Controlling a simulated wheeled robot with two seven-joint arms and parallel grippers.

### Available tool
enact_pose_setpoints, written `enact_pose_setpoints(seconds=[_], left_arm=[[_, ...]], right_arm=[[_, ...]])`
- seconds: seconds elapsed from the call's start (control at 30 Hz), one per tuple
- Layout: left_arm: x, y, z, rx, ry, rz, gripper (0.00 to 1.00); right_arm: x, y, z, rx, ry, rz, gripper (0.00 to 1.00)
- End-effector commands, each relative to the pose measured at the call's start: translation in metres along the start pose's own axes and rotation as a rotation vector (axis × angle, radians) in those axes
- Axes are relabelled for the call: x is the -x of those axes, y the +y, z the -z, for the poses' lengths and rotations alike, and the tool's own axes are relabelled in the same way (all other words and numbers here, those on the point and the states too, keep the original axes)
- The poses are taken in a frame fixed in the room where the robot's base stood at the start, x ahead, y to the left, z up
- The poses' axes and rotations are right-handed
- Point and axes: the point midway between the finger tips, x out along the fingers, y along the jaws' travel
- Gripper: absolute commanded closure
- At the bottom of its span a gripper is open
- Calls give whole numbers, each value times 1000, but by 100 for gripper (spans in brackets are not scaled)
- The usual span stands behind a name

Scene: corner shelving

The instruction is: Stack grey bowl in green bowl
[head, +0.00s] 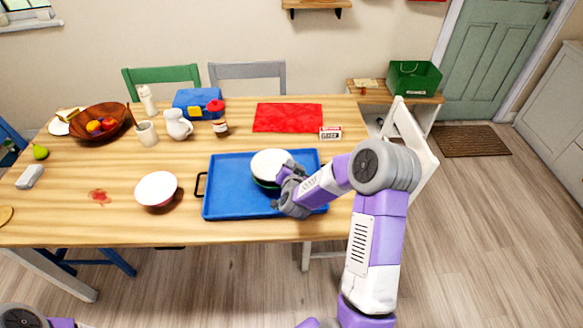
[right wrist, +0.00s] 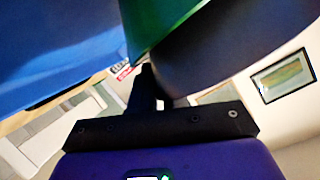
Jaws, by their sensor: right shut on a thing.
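A grey bowl (head: 271,163) with a white inside is over the blue tray, right of its middle. A green bowl (head: 264,183) shows as a thin strip just under it. The grey bowl looks to be in or just above the green one; I cannot tell if it rests there. My right gripper (head: 287,178) is shut on the right side of the grey bowl. In the right wrist view the dark grey bowl wall (right wrist: 230,45) is close to the finger, with the green bowl (right wrist: 165,25) beside it. My left gripper is out of view.
The blue tray (head: 228,200) lies on the wooden table, with a black handle at left. A white-lined bowl with a reddish outside (head: 156,189) stands left of it. A red mat (head: 287,118) and small box (head: 330,133) lie behind. A jug (head: 178,124) stands back left.

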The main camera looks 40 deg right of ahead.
Motion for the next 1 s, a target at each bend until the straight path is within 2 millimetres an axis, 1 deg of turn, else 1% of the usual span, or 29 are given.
enact_pose_setpoints(seconds=[0.03, 0.1, 0.13, 0.3, 0.57, 0.67, 0.77, 0.8, 0.87, 1.0], left_arm=[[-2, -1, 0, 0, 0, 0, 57], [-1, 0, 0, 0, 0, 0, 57], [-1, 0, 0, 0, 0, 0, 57], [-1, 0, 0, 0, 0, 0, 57], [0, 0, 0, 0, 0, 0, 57], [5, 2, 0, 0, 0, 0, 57], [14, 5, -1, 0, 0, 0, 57], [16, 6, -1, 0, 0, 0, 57], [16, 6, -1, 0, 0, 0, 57], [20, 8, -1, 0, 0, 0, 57]], right_arm=[[0, 1, -4, -1, -7, 0, 100], [0, 1, -4, -1, -9, 0, 100], [0, 1, -5, 0, -13, -2, 84], [0, 2, -6, 0, -16, -3, 59], [1, 2, -7, 0, -19, -4, 59], [2, 0, -3, 0, -20, -5, 59], [5, -4, 5, -1, -19, -5, 59], [9, -6, 7, 0, -18, -3, 59], [23, -5, 5, 3, -18, -2, 59], [56, -5, 6, 3, -14, -1, 59]])
